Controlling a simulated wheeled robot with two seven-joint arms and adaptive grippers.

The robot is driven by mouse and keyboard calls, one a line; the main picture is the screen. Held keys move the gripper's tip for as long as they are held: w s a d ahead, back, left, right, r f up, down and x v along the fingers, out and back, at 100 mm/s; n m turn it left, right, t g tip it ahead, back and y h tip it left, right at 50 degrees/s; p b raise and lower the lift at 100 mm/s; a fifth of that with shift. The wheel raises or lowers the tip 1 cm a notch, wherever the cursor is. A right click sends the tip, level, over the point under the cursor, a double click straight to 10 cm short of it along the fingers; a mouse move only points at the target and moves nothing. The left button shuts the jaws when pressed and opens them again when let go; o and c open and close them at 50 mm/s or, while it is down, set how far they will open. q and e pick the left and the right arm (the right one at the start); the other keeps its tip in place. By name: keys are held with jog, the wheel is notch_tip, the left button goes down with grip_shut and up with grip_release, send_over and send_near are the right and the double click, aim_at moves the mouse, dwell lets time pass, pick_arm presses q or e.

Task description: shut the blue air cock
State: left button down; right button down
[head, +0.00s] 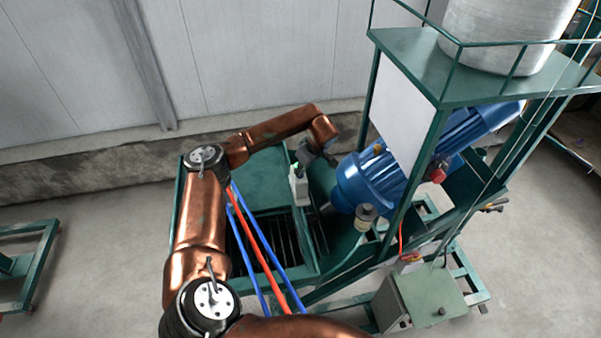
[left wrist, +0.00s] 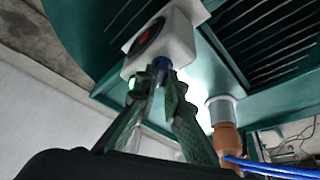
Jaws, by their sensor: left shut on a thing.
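The blue air cock (left wrist: 161,66) shows in the left wrist view as a small blue piece under a white housing (left wrist: 165,38) with a dark round face. My left gripper (left wrist: 158,80) has its two fingertips closed in at the blue piece, one on either side. In the head view my left gripper (head: 306,156) is at the machine's white box (head: 299,186), beside the blue motor. The cock itself cannot be made out in the head view. My right gripper is not in view.
The large blue motor (head: 368,180) stands just right of my left gripper. A green frame (head: 445,90) carries a metal drum (head: 500,30). Blue and red hoses (head: 262,250) cross the slatted opening. A grey-green box (head: 425,300) stands at the lower right.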

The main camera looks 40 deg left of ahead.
pick_arm(q)
jog(key=n+g, duration=0.1)
jog(key=n, duration=0.1)
jog(key=n+g+b, duration=0.1)
jog(key=n, duration=0.2)
jog(key=shift+w+n, duration=0.2)
jog(key=shift+n, duration=0.1)
jog(key=n+g, duration=0.1)
jog(key=n, duration=0.2)
jog(key=n+g+h, duration=0.1)
jog(key=n, duration=0.1)
jog(key=shift+w+a+n+h+b, duration=0.1)
jog(key=shift+n+h+b, duration=0.2)
jog(key=shift+n+b, duration=0.1)
jog(key=c, duration=2)
grip_release()
jog(key=shift+c, duration=0.2)
jog(key=v, duration=1.2)
